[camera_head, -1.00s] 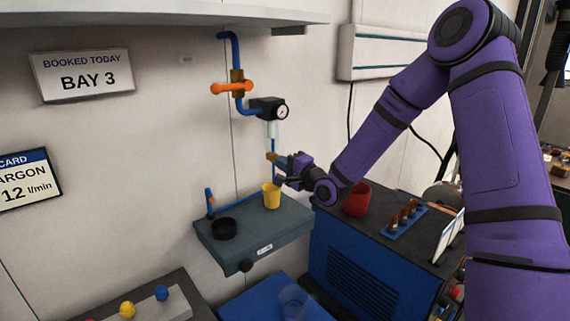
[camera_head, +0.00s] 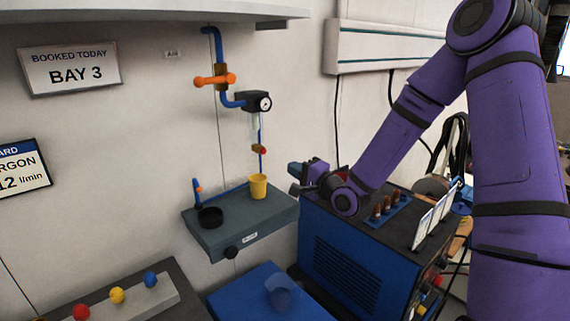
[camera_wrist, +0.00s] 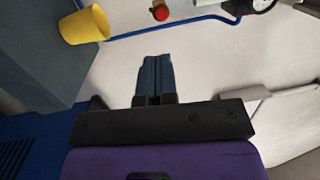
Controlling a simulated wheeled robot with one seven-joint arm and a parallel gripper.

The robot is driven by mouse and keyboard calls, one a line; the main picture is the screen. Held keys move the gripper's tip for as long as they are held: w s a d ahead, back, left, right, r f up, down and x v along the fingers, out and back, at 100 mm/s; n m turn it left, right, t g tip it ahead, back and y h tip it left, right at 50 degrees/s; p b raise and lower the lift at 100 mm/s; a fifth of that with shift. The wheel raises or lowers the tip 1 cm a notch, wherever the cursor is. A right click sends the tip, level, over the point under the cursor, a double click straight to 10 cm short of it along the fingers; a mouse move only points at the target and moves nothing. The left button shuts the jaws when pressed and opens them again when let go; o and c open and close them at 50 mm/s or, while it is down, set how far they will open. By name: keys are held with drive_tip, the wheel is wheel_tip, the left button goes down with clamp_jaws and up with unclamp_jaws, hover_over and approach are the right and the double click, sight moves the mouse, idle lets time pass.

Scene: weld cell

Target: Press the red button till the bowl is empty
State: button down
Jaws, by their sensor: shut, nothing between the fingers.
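A clear bowl (camera_head: 255,124) hangs under the black regulator with a gauge (camera_head: 253,101) on the wall. It looks pale; I cannot tell whether liquid is in it. Below it is a small brass fitting with a red button (camera_head: 263,150), which also shows at the top of the wrist view (camera_wrist: 160,13). My gripper (camera_head: 294,170) is shut and empty, to the right of and below the button, apart from it. Its blue fingers show together in the wrist view (camera_wrist: 154,78). A yellow cup (camera_head: 259,188) stands below the fitting; its contents are hidden.
The cup stands on a grey wall shelf (camera_head: 238,222) beside a black dish (camera_head: 210,217). A blue machine (camera_head: 345,265) stands to the right. A strip with red (camera_head: 81,312), yellow and blue balls lies lower left. An orange-handled valve (camera_head: 215,80) is above.

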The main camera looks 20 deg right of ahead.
drive_tip(key=shift+v, duration=1.15)
idle(0.5)
drive_tip(key=s+d+r+n+g+h, duration=0.4)
drive_tip(key=s+r+n+g+h, duration=0.3)
drive_tip(key=s+r+n+h, duration=0.45)
drive_tip(key=s+r+g+y, duration=0.1)
drive_tip(key=s+r+g, duration=0.1)
drive_tip(key=s, duration=0.9)
drive_tip(key=s+r+g+y, duration=0.1)
drive_tip(key=s+r+g, duration=0.1)
drive_tip(key=s, duration=0.9)
drive_tip(key=shift+s+r+n+g, duration=0.2)
drive_tip(key=shift+s+n+g, duration=0.1)
drive_tip(key=shift+s+n, duration=0.05)
